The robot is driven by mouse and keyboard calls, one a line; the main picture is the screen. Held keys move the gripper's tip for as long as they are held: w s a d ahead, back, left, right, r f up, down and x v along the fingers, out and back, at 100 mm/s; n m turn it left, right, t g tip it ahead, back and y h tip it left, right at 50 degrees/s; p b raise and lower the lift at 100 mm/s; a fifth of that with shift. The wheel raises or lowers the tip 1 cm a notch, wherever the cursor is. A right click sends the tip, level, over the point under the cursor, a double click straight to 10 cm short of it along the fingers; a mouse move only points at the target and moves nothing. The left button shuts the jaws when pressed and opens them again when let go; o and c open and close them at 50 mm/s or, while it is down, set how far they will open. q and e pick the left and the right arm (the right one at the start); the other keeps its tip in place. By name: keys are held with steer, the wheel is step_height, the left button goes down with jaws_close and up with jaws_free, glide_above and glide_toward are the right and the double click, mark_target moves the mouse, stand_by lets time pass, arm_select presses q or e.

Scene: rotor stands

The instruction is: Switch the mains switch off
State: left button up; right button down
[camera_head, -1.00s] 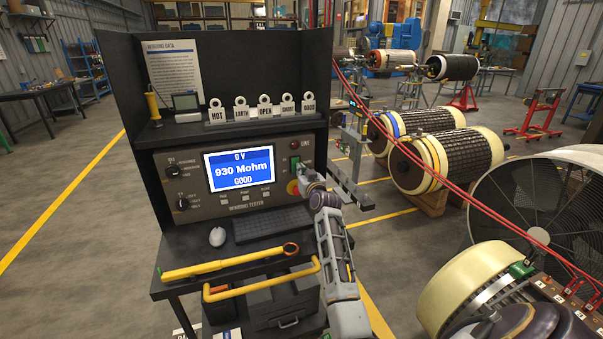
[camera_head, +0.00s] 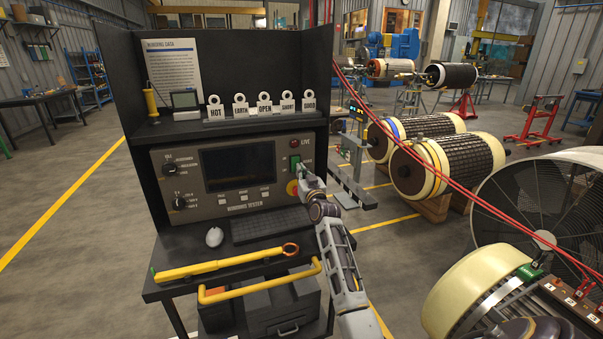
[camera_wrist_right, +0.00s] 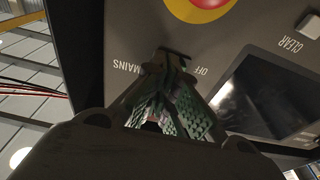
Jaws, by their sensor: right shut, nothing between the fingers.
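The mains switch (camera_head: 295,162) is a small green-lit rocker on the right side of the winding tester's front panel (camera_head: 225,202). The tester's screen (camera_head: 239,168) is dark. My right gripper (camera_head: 303,174) is shut and empty, its tips at the switch's lower part. In the wrist view the shut fingertips (camera_wrist_right: 174,55) are at the panel between the OFF and MAINS labels and hide the switch. I cannot tell whether they touch it. My left gripper is not in view.
A red and yellow emergency stop button (camera_head: 292,188) sits just below the switch, close to my right gripper. The LIVE lamp (camera_head: 295,143) is above it.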

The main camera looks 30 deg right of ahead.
steer(key=shift+f, duration=0.15)
steer(key=shift+r, duration=5)
steer(key=shift+f, duration=0.2)
